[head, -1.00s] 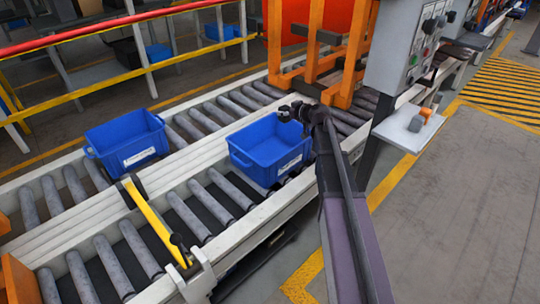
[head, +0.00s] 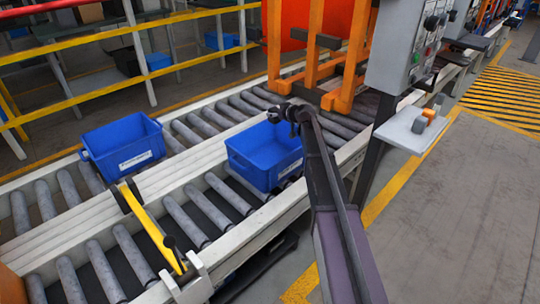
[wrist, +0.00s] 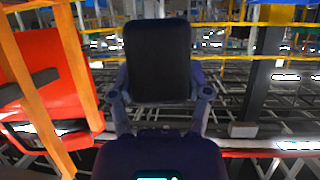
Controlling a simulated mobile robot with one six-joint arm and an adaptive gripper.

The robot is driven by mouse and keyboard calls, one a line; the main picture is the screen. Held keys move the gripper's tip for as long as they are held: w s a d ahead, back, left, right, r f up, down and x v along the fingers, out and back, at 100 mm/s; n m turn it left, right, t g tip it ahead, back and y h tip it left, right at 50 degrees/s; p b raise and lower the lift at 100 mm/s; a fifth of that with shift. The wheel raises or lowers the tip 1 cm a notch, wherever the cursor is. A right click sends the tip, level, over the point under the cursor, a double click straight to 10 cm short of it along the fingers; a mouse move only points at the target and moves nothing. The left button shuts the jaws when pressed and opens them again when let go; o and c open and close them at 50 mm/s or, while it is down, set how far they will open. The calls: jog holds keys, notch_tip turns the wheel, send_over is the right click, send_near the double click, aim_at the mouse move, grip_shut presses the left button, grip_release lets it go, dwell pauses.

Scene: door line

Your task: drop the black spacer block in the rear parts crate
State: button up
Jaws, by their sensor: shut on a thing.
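My gripper (wrist: 159,92) is shut on the black spacer block (wrist: 157,60), which stands upright between the fingers in the wrist view. In the head view my gripper (head: 284,114) is above the back edge of the nearer blue crate (head: 262,165); the block is too small and dark to tell from the fingers there. The other blue crate (head: 124,150), on the far roller lane, is the rear one. It lies left of my gripper and well apart from it. Both crates have white labels; the visible inside parts look empty.
A yellow bar (head: 152,228) crosses the near roller lane at the left. An orange frame (head: 325,60) stands over the lanes behind my gripper. A grey control box (head: 415,50) and a small shelf (head: 408,134) with small blocks are at the right.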

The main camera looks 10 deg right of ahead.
aim_at(275, 124)
jog(key=shift+a+f+b, duration=0.1)
jog(key=shift+f+b, duration=2.75)
jog(key=shift+f, duration=0.1)
jog(key=o, duration=1.2)
jog(key=shift+r, duration=0.2)
